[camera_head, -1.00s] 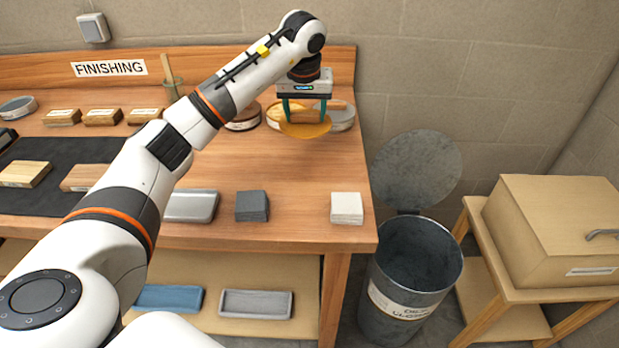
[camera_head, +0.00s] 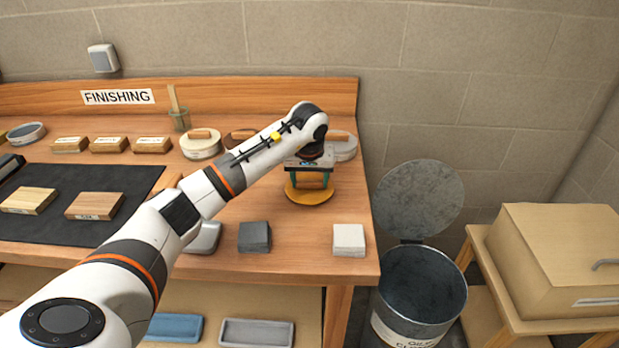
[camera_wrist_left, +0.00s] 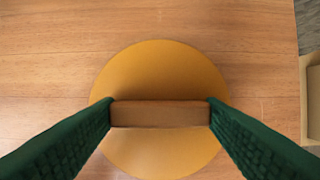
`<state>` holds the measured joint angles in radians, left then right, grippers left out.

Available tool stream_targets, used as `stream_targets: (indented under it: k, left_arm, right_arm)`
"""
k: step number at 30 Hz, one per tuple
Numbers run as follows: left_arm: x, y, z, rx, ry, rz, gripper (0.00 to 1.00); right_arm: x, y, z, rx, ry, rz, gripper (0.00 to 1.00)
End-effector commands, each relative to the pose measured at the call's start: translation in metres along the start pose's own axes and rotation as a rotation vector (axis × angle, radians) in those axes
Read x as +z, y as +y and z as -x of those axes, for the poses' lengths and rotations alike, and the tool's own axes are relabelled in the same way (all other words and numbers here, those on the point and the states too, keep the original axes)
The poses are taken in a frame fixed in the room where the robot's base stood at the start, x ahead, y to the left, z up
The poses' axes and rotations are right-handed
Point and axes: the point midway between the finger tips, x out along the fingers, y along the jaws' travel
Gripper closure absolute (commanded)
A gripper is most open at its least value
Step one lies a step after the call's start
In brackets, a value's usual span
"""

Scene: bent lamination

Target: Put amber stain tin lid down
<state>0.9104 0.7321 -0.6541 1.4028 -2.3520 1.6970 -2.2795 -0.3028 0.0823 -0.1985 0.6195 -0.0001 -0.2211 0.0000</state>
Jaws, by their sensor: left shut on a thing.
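The amber stain tin lid (camera_head: 311,197) is a flat amber disc with a wooden bar handle. It is at the right part of the bench, in front of the tins at the back. My left gripper (camera_head: 310,181) is above it and shut on the handle. In the left wrist view the lid (camera_wrist_left: 160,78) lies centred below, with the green fingers of my left gripper (camera_wrist_left: 160,113) touching both ends of the handle. I cannot tell whether the lid touches the bench top. My right gripper is not in view.
Lidded tins (camera_head: 201,144) stand along the back, partly hidden by my arm. A dark block stack (camera_head: 254,237) and a white block stack (camera_head: 348,240) lie near the bench's front edge. An open metal bin (camera_head: 420,297) stands right of the bench (camera_head: 290,263).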

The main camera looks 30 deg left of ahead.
Motion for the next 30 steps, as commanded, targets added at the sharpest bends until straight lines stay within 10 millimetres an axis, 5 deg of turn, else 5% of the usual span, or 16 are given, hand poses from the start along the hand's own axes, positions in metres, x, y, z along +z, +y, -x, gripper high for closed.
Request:
stream_targets:
  k: [4,5,9,20,30]
  left_arm:
    - [-0.001,0.000,-0.004,0.000,0.000,0.000,0.59]
    - [-0.001,0.000,-0.003,0.000,0.000,-0.001,0.34]
    - [-0.001,0.000,-0.003,0.000,0.001,0.000,0.15]
    - [0.001,0.000,0.004,0.000,-0.001,0.000,0.15]
    - [0.001,0.000,0.071,-0.002,-0.005,-0.001,0.15]
  right_arm:
    - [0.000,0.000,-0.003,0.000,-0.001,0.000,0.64]
    - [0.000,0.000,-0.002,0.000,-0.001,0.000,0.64]
    - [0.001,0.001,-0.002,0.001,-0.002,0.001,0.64]
    - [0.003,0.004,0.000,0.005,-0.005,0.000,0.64]
    - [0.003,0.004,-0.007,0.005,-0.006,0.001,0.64]
